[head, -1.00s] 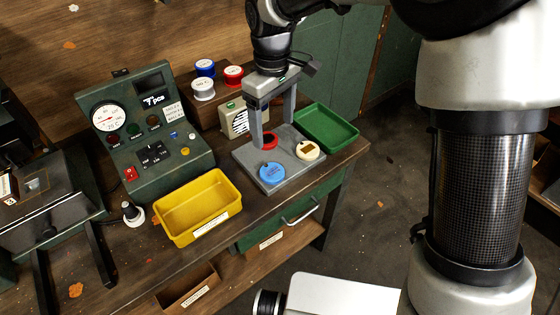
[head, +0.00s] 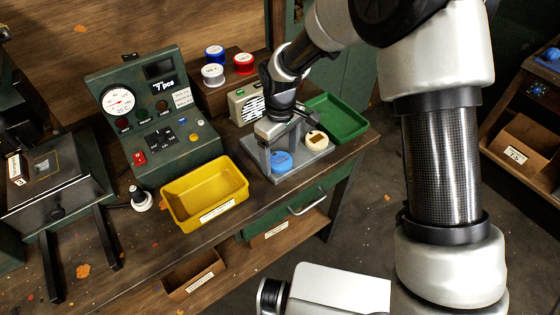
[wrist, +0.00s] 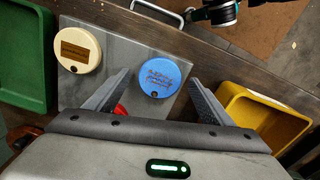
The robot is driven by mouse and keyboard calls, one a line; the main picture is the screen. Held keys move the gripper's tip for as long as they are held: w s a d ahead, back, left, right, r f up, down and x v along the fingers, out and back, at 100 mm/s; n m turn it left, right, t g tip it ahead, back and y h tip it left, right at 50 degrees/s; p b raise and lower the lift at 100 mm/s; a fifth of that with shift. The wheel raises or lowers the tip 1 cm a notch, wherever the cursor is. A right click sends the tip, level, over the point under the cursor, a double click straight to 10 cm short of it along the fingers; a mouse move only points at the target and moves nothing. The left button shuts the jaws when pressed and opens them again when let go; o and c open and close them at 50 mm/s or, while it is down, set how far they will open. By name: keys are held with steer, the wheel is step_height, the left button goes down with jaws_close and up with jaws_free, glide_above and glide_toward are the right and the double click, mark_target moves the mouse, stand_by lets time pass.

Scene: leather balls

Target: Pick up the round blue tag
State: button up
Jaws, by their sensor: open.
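The round blue tag (head: 279,164) lies on a grey plate (head: 250,146) on the bench. In the wrist view the blue tag (wrist: 158,68) shows a small dark hole and brownish markings. My gripper (head: 282,156) is open and low over the plate, pointing down. In the wrist view the fingertips of my gripper (wrist: 160,79) stand on either side of the tag with a gap to each. I cannot tell how far above the plate they are. A cream round tag (head: 316,140) with a brown patch lies beside it. A red tag (wrist: 120,109) is mostly hidden by a finger.
A green tray (head: 338,126) lies behind the plate to the right, and a yellow bin (head: 238,199) stands at left. The bench front edge is close.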

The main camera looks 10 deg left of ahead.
steer(key=shift+f, duration=0.3)
steer(key=c, duration=1.1)
